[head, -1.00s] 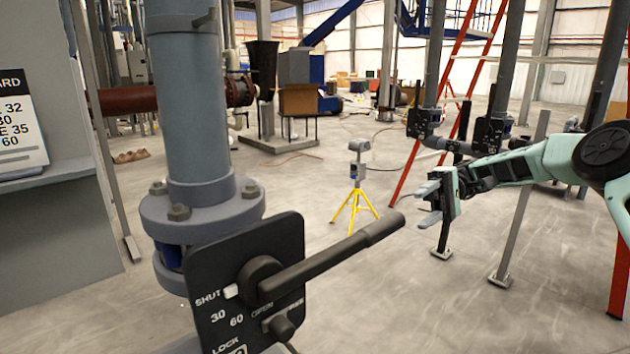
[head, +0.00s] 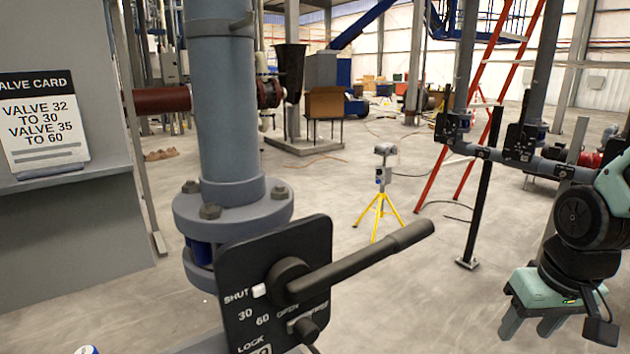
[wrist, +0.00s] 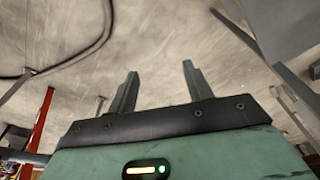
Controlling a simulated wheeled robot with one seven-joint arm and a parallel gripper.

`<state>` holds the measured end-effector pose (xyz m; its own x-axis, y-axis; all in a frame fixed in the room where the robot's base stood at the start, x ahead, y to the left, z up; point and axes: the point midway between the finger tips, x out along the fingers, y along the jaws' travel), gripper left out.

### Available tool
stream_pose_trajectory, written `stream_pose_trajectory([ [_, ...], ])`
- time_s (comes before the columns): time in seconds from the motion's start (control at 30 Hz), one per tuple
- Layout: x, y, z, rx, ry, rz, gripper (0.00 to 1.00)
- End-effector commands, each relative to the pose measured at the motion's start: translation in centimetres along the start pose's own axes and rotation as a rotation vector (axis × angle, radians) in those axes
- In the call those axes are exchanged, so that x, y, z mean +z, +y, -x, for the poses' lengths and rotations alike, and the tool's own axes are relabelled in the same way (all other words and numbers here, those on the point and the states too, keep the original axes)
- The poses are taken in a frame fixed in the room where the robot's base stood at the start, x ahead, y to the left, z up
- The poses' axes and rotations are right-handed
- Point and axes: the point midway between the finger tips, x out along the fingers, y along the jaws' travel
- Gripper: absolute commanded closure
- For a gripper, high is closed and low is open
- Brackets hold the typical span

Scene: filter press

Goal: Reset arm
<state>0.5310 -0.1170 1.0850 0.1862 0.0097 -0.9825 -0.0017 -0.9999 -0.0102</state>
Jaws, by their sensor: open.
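My gripper (head: 535,324) is at the lower right of the head view, with its fingers pointing down and part of my arm folded above it. In the wrist view my gripper (wrist: 158,92) shows two fingers spread apart with nothing between them, over bare concrete floor. The arm is to the right of the nearest valve and apart from it. That valve's black handle (head: 370,257) points right and slightly up from its dial plate (head: 262,300), marked SHUT, 30, 60, OPEN and LOCK.
A valve card (head: 45,120) reading "Valve 32 to 30, Valve 35 to 60" stands on a grey ledge at left. A yellow tripod (head: 378,215) stands mid-floor. A red ladder (head: 475,130), black post (head: 483,190) and further valves (head: 520,140) are at right. Floor between is open.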

Motion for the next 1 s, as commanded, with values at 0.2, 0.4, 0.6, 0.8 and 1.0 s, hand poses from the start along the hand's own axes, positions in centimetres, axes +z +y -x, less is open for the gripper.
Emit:
stream_pose_trajectory([
  [0.2, 2.3, -5.1, 1.0, -0.033, 0.005, 0.156, 0.49],
  [0.4, 6.3, -11.9, 2.4, -0.079, -0.068, 0.380, 0.49],
  [0.6, 11.6, -16.8, 4.1, -0.102, -0.141, 0.602, 0.49],
  [0.8, 13.6, -18.0, 4.6, -0.104, -0.167, 0.674, 0.49],
  [1.0, 13.6, -18.0, 4.6, -0.104, -0.167, 0.671, 0.49],
])
